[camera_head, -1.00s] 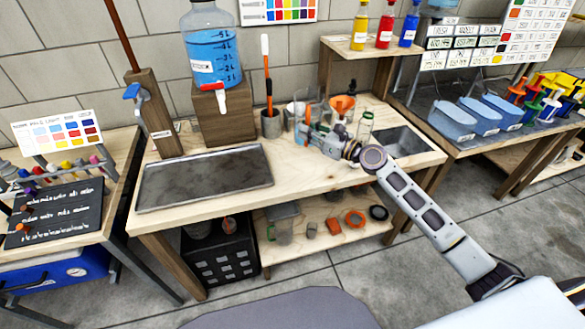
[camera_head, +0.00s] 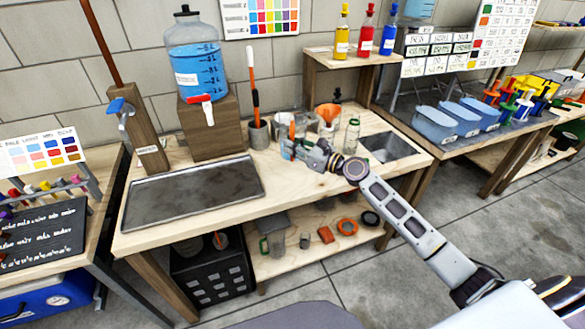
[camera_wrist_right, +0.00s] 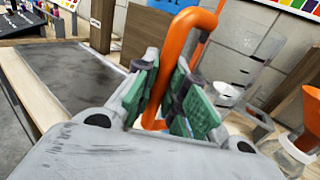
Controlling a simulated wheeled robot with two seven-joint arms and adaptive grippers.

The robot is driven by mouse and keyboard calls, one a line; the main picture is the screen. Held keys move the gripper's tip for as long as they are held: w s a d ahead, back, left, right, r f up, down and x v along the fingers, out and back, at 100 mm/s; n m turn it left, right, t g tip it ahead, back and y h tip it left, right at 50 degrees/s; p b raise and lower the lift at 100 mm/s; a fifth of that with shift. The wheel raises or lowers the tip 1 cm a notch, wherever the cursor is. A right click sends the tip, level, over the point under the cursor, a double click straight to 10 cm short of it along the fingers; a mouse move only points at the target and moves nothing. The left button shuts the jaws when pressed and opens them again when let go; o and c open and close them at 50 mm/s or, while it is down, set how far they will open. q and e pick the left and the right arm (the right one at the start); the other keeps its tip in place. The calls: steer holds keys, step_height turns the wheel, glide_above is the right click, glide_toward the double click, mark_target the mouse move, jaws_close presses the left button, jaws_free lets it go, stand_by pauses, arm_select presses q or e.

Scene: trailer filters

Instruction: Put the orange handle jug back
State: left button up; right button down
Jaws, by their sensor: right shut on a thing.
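The orange handle (camera_wrist_right: 180,50) of the jug stands between the green-padded fingers of my right gripper (camera_wrist_right: 172,105) in the right wrist view. The fingers are shut on it. In the head view my right gripper (camera_head: 292,149) is at the worktable, with the orange handle (camera_head: 292,130) small just above its fingers. A clear body (camera_head: 282,124) shows beside the handle; I cannot tell whether it touches the tabletop. My left gripper is not in view.
Clear containers crowd near the gripper. Bare wood lies in front.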

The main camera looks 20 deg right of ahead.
mark_target(292, 159)
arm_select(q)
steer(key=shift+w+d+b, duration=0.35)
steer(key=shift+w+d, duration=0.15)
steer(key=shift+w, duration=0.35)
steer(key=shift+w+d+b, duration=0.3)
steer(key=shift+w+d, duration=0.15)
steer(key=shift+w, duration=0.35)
arm_select(e)
steer(key=shift+f, duration=1.9)
steer(key=shift+f, duration=0.1)
